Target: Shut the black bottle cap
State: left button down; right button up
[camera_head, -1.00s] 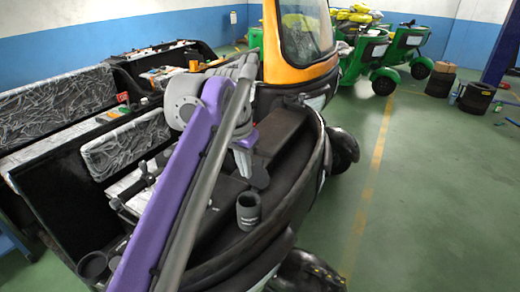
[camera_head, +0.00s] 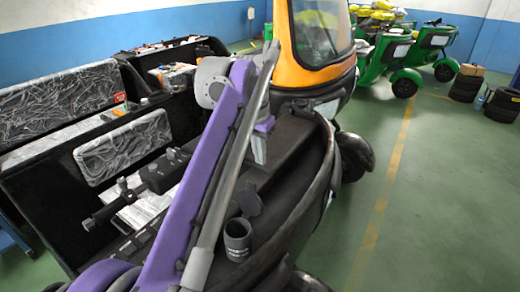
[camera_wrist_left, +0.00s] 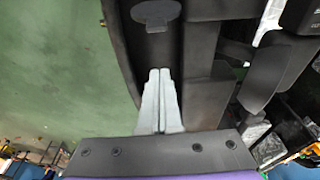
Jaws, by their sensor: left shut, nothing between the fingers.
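The dark grey bottle (camera_head: 238,240) stands upright on the black ledge of the vehicle in the head view, its round mouth open at the top. Its cap (camera_head: 247,200) is a flat dark disc raised at the far side of the mouth, not over it. In the left wrist view a dark grey disc, apparently the cap (camera_wrist_left: 156,12), shows at the top edge. My left gripper (camera_head: 259,152) is beyond the cap, apart from it, with pale fingers pointing down. The wrist view shows its fingertips (camera_wrist_left: 160,72) together and empty. My right gripper is not in view.
The vehicle's black rim (camera_head: 318,170) curves along the right of the ledge. An orange cab (camera_head: 322,72) stands behind. A wrapped seat pad (camera_head: 122,148) and a dark device (camera_head: 165,170) lie left of my arm. Open green floor (camera_head: 430,200) is at right.

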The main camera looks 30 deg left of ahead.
aim_at(250, 199)
pick_arm(q)
notch_tip(250, 199, down, 6)
jog(key=w, duration=0.1)
jog(key=s, duration=0.1)
jog(key=s+r, duration=0.1)
jog(key=s, duration=0.1)
jog(key=shift+s+a+r, duration=0.1)
jog(key=shift+s, duration=0.2)
